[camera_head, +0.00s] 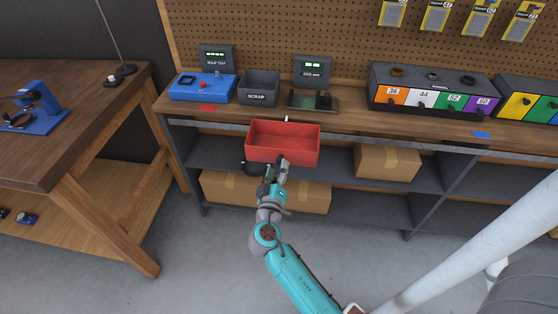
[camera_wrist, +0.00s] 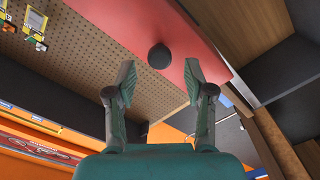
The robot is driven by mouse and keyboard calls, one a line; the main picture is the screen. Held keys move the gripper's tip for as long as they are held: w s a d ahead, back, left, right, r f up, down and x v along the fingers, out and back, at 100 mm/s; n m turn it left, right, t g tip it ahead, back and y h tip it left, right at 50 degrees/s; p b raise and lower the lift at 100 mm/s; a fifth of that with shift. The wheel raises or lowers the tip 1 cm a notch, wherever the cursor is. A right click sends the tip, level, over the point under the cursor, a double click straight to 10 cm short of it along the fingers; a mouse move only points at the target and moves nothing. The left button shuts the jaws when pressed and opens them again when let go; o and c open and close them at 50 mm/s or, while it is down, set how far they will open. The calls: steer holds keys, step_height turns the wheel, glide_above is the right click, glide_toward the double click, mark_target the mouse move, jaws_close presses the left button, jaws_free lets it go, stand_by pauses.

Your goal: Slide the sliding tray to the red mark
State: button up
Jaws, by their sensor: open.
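The sliding tray (camera_head: 283,156) is an open red box at the bench's front edge, below the top. A small white pointer (camera_head: 287,119) stands behind its rear rim. The red mark (camera_head: 207,108) lies on the bench top, left of the tray. My gripper (camera_head: 277,168) is at the tray's front wall, near its middle. In the wrist view my gripper (camera_wrist: 160,76) is open, with a dark round knob (camera_wrist: 159,56) just beyond and between the fingertips on the red tray face (camera_wrist: 115,22). I cannot tell whether a finger touches the knob.
A blue mark (camera_head: 481,134) lies on the bench edge at the right. A blue control box (camera_head: 202,88), a scrap bin (camera_head: 258,90) and a coloured bin row (camera_head: 433,95) stand on the bench. Cardboard boxes (camera_head: 388,160) sit on the shelves below. A wooden table (camera_head: 75,95) is left.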

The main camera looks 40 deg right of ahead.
mark_target(279, 162)
steer(key=shift+x, duration=2)
jaws_close()
